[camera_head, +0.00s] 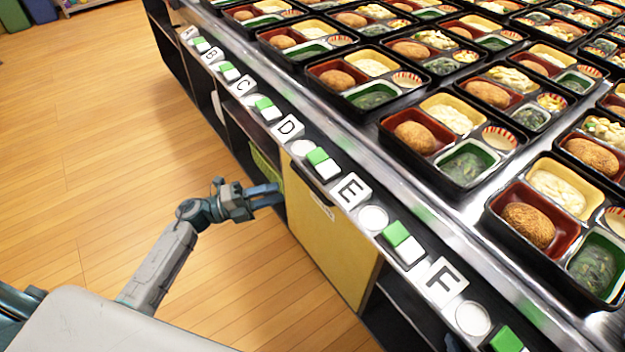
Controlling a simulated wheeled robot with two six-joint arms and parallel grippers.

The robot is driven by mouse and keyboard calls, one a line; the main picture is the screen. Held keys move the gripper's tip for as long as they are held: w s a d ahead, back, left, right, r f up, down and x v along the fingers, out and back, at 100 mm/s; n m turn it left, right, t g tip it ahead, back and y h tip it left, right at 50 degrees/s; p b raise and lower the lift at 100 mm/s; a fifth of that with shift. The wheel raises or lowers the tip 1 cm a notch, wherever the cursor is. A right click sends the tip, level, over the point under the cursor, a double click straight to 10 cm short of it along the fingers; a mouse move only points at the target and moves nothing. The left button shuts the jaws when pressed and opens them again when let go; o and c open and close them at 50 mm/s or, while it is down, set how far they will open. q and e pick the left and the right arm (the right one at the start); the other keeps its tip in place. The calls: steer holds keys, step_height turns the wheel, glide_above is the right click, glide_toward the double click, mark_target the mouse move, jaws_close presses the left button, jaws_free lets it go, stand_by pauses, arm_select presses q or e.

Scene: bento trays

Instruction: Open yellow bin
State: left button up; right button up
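The yellow bin (335,250) sits under the counter, below the letters D and E. Its flat yellow front has a dark slot-like mark and a small white label near the top edge. The front looks close to upright; I cannot tell whether it stands slightly ajar. My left gripper (274,196) is beside the bin's upper left edge, with its blue-grey fingers pointing right toward it. The fingers lie close together in this view. I cannot tell whether they touch the bin or how wide they are apart. My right gripper is not in view.
Many bento trays (437,145) cover the counter. Its metal edge (420,185) carries letter blocks and green and white blocks. Dark open shelves lie on both sides of the bin, with a green basket (264,168) to its left. The wooden floor (100,150) is clear.

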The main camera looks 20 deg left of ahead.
mark_target(309, 181)
arm_select(q)
steer(key=x, duration=0.9)
steer(key=shift+w+d+r+p, duration=0.15)
steer(key=shift+w+d+p, duration=0.05)
steer(key=shift+d+p, duration=0.1)
jaws_close()
